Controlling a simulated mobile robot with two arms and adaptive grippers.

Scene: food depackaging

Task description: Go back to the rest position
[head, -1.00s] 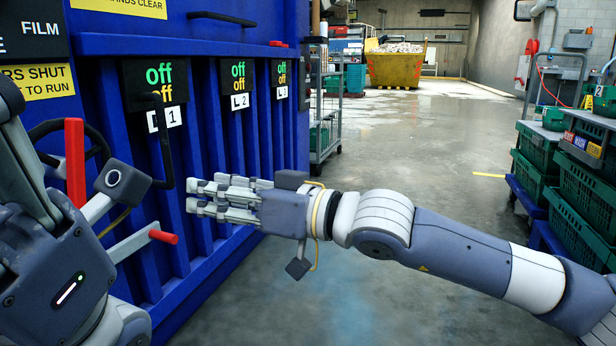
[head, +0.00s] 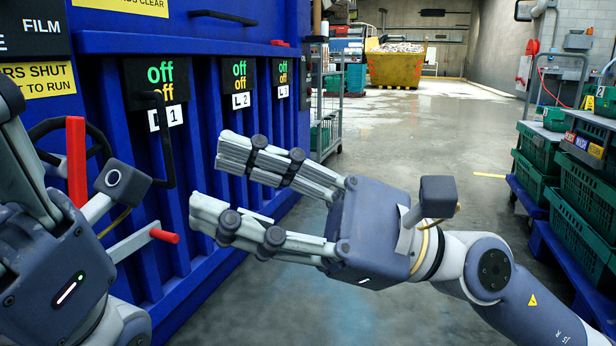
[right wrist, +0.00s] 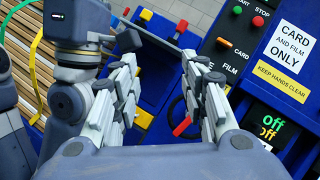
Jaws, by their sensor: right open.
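My right gripper (head: 212,182) is open and empty in the middle of the head view. Its two fingers point left and stand clearly apart, in front of the blue baler's ribbed front (head: 215,130). The right wrist view shows its fingers spread (right wrist: 158,70) with nothing between them; the baler's panel lies beyond. Part of my left arm and gripper body (head: 55,270) fills the lower left of the head view. I cannot make out the left fingers or whether they hold anything.
A red upright lever (head: 75,160) and a red-tipped grey lever (head: 163,236) stand near my left gripper. Green crates (head: 575,190) are stacked at right. A yellow skip (head: 396,70) stands far back. The wet floor (head: 430,140) between is open.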

